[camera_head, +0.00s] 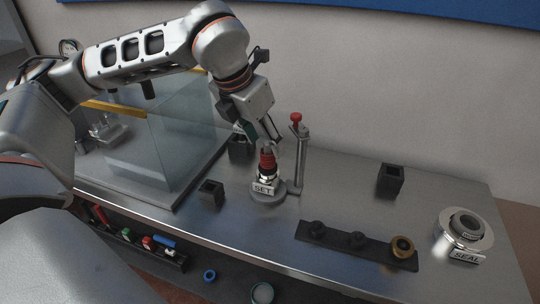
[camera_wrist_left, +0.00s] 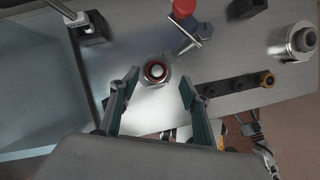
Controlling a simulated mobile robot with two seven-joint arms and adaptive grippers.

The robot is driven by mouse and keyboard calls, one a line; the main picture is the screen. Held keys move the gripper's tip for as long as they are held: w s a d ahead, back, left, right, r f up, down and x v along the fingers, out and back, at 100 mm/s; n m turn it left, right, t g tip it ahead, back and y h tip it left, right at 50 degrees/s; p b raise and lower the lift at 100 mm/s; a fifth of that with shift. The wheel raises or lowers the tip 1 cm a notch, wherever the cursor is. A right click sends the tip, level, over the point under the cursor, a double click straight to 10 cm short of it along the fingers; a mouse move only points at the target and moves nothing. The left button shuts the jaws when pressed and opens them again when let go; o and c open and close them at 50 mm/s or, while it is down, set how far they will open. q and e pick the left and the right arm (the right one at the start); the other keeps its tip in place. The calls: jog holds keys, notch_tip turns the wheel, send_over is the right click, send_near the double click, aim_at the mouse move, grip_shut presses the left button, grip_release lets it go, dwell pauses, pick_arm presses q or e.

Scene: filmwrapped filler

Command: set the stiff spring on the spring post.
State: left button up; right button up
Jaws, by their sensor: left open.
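A red, coil-like part (camera_head: 267,160) stands upright on the round station marked SET (camera_head: 266,197); I take it for the stiff spring around its post. In the left wrist view it shows from above as a red ring (camera_wrist_left: 155,70) with a dark centre on a pale base. My left gripper (camera_head: 263,137) is just above it, pointing down. Its fingers are open and empty, one on each side of the ring, in the left wrist view (camera_wrist_left: 160,84). I cannot tell how far the part is seated. A jointed metal piece (camera_wrist_left: 255,132) may be my right gripper.
A red-knobbed post (camera_head: 298,150) stands right beside the station. A glass enclosure (camera_head: 160,150) is at left. Black square holders (camera_head: 210,194) (camera_head: 390,180), a peg strip (camera_head: 335,238) with a brass ring (camera_head: 402,247), and the SEAL station (camera_head: 466,240) share the bench.

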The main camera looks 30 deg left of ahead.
aim_at(265, 146)
pick_arm(q)
jog(key=x, duration=0.5)
jog(key=shift+w+a+f, duration=0.15)
jog(key=shift+a+f, duration=0.05)
jog(key=shift+a, duration=0.1)
jog(key=c, duration=1.2)
